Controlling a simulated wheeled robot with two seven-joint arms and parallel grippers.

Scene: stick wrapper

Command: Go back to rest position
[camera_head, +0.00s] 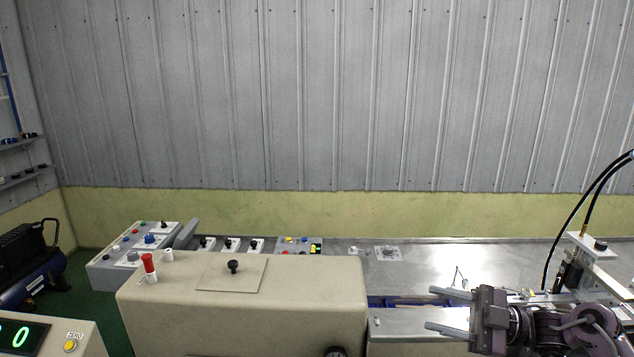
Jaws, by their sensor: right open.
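My right gripper (450,310) shows at the lower right, its arm coming in from the right edge. Its two fingers point left and stand apart, with nothing between them. It is over the right part of the machine's metal top (430,262), just right of the beige housing (310,295); I cannot tell its height above the surface. My left gripper is not in view.
A grey control box (130,258) with buttons and a red-topped lever (148,265) stand at the left. A post with black hoses (580,215) rises at the right. A scale display (22,335) is at the lower left. The space above the machine is clear.

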